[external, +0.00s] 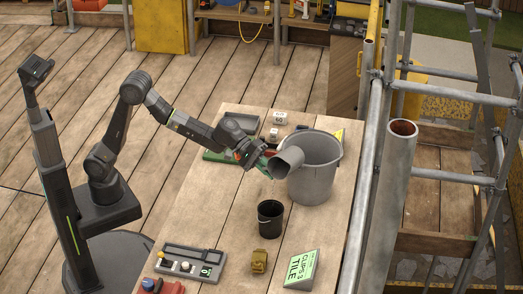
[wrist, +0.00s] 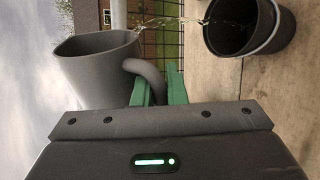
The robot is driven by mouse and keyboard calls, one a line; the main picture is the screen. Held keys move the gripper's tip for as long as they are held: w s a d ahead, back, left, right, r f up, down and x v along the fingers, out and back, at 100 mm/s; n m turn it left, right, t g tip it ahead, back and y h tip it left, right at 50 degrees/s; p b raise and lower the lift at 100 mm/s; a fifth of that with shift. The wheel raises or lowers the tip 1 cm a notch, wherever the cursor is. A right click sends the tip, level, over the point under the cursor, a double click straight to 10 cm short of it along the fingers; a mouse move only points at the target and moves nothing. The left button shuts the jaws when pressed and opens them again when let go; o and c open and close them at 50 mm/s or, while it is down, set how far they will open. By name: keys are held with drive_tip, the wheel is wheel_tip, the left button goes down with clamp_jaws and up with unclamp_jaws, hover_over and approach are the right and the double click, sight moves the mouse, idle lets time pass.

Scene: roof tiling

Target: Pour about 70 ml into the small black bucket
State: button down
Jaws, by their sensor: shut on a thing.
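The small black bucket (external: 270,219) stands upright on the wooden table. It also shows at the upper right of the wrist view (wrist: 215,45), its mouth in sight. My gripper (external: 262,164) has green fingers, shut on the handle of a grey jug (external: 289,160). In the wrist view my gripper (wrist: 158,86) grips the curved handle of the jug (wrist: 95,78). The jug is tilted, held above the table behind the bucket in the external view. A thin clear stream runs from the jug's lip toward the bucket's mouth. The level inside the bucket cannot be read.
A large grey bucket (external: 316,182) stands right beside the jug. A scale-like device (external: 187,264), a yellow-brown item (external: 259,261) and a green tile-clips box (external: 301,268) lie at the table's near end. Scaffold poles (external: 371,180) rise along the table's right side.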

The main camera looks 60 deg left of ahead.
sight(273, 165)
drive_tip(key=shift+a+f+b, duration=0.1)
drive_tip(key=shift+f+b, duration=0.5)
drive_tip(key=shift+w, duration=0.1)
drive_tip(key=shift+n, duration=0.4)
drive_tip(key=r+p, duration=0.1)
drive_tip(key=p, duration=0.1)
drive_tip(key=r+p, duration=0.2)
drive_tip(key=w+r+p, duration=0.1)
drive_tip(key=p, duration=0.1)
drive_tip(key=shift+a+r, duration=0.25)
drive_tip(key=shift+r, duration=0.15)
drive_tip(key=shift+f+g+h+b, duration=0.3)
drive_tip(key=shift+f+b, duration=0.3)
drive_tip(key=shift+b, duration=0.05)
drive_tip(key=shift+n, duration=0.4)
drive_tip(key=shift+s+d+r+n+g+h, duration=0.15)
drive_tip(key=shift+s+r+n+g+h, duration=0.15)
drive_tip(key=shift+r+n+g+h, duration=0.3)
drive_tip(key=shift+f, duration=0.1)
